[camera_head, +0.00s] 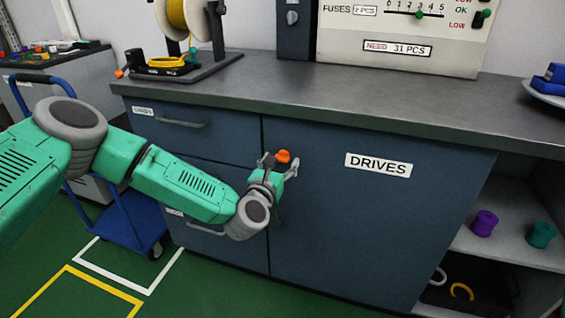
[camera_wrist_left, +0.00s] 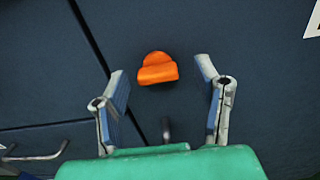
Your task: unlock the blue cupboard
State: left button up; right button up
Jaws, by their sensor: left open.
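The blue cupboard (camera_head: 340,220) has a dark blue door labelled DRIVES, and it looks closed. An orange knob (camera_head: 283,156) sits on the upper left part of the door. My left gripper (camera_head: 279,162) is at the knob, with its fingers around it in the head view. In the left wrist view the orange knob (camera_wrist_left: 157,70) shows beyond and between the open fingertips, touching neither finger. A dark handle (camera_wrist_left: 166,130) shows below the knob, partly hidden by my gripper. My right gripper is not in view.
Drawers with bar handles (camera_head: 182,122) are left of the door. The grey worktop (camera_head: 330,95) runs above, holding a yellow wire spool (camera_head: 186,15) and a fuse panel (camera_head: 400,30). Open shelves (camera_head: 505,215) are at right. A blue trolley (camera_head: 130,220) stands at left.

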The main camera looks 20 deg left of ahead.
pick_arm(q)
jog(key=shift+w+a, duration=0.25)
jog(key=shift+w, duration=0.55)
jog(key=shift+d, duration=0.1)
jog(key=c, duration=1.2)
jog(key=shift+o, duration=0.3)
